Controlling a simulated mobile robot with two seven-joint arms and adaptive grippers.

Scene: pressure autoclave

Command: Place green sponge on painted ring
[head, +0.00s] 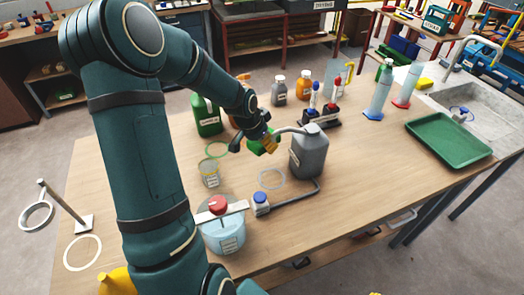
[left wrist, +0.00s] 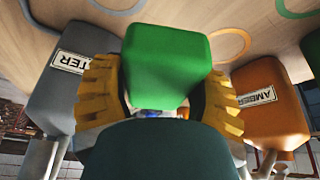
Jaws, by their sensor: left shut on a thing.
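The green sponge (head: 261,148) is held above the table near the grey jug in the head view. It fills the upper middle of the left wrist view (left wrist: 165,65), between the yellow fingers. My left gripper (head: 266,142) is shut on it. Several painted rings lie on the tabletop: a green ring (head: 207,153) left of the sponge, a pale grey ring (head: 271,190) below it, and a white ring (head: 82,268) at far left. The left wrist view also shows an orange ring (left wrist: 249,42). My right gripper is not in view.
The grey jug (head: 310,155) stands just right of the gripper; an orange bottle (left wrist: 265,105) is on the other side in the wrist view. A green bottle (head: 208,117), a small labelled container (head: 210,174) and a red-knobbed vessel (head: 222,235) stand nearby. A green tray (head: 448,138) is at right.

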